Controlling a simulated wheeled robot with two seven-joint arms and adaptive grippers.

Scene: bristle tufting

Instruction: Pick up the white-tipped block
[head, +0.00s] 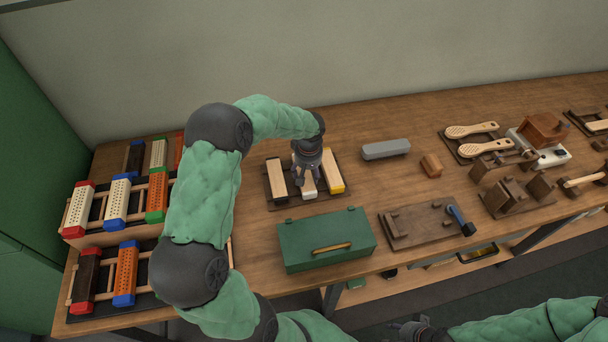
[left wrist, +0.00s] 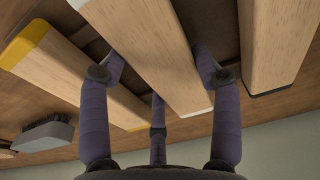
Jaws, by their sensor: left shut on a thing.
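The white-tipped block (head: 308,190) is a pale wooden bar in the middle of three on a dark tray (head: 284,205). My left gripper (head: 306,178) is above it and hides much of it in the head view. In the left wrist view the fingers stand on both sides of the white-tipped block (left wrist: 158,50), shut on it. I cannot tell whether it is clear of the tray. A yellow-tipped block (head: 333,170) lies to its right and a dark-tipped block (head: 276,180) to its left in the head view. My right gripper (head: 408,328) is low at the bottom edge, its jaws unclear.
A green toolbox (head: 325,240) stands in front of the tray. Racks of coloured bristle blocks (head: 116,200) fill the left end. Wooden fixtures and brushes crowd the right.

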